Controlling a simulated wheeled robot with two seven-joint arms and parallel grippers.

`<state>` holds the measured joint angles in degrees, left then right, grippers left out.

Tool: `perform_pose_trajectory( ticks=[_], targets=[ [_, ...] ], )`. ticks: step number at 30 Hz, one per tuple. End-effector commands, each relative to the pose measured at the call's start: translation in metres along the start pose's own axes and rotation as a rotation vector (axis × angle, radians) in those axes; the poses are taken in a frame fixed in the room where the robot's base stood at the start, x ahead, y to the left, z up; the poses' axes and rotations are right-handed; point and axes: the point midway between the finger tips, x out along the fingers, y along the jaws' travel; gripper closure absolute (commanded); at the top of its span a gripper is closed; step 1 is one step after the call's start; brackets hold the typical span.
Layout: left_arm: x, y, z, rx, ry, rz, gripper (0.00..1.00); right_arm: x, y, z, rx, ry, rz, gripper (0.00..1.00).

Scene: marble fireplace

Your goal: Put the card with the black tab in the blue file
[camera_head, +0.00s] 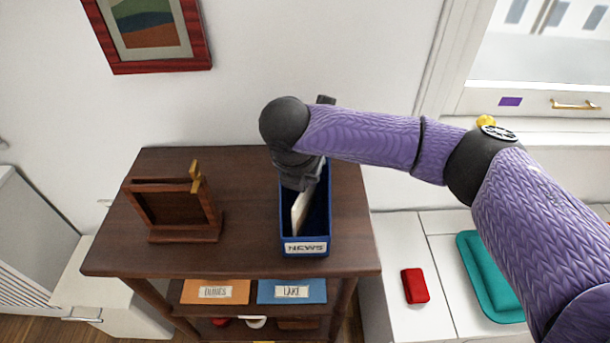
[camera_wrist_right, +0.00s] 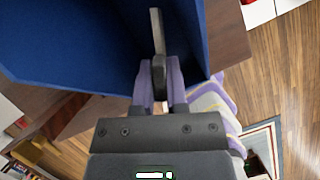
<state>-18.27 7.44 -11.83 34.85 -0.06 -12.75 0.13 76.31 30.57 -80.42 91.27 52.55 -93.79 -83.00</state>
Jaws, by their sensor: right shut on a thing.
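In the right wrist view, my right gripper (camera_wrist_right: 158,88) is shut on a thin card seen edge-on (camera_wrist_right: 156,30), with a black part at the fingers. The blue wall of the file (camera_wrist_right: 80,45) is close beside it. My left gripper is not in view.
A wooden rack (camera_head: 172,210) with a yellow upright piece (camera_head: 195,176) stands left of the file. Cabinet top between them is clear. An orange folder (camera_head: 215,291) and a blue folder (camera_head: 291,291) lie below. A red object (camera_head: 415,286) lies on the right-hand white surface.

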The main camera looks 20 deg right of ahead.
Motion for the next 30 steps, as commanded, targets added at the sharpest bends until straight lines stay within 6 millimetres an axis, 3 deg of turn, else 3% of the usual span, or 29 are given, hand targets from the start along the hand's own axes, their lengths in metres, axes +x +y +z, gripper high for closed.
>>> perform_pose_trajectory(
  ticks=[2, 3, 8, 17, 27, 30],
  targets=[
    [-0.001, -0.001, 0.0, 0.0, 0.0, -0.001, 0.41, 0.001, 0.0, 0.0, 0.0, 0.0, 0.0, 1.0],
    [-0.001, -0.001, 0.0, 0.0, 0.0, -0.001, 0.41, 0.002, 0.0, -0.001, 0.0, 0.0, 0.001, 0.79],
    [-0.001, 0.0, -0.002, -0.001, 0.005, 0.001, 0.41, 0.002, 0.0, -0.001, 0.0, 0.0, 0.0, 0.48],
    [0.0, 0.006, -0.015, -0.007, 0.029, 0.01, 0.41, -0.002, 0.0, 0.001, 0.0, 0.0, 0.001, 0.48],
    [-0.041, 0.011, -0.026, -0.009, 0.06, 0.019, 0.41, -0.093, 0.001, 0.003, 0.0, -0.002, 0.005, 0.48],
    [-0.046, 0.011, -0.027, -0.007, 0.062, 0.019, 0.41, -0.111, 0.001, 0.002, 0.001, -0.001, 0.003, 0.48]
  ],
)
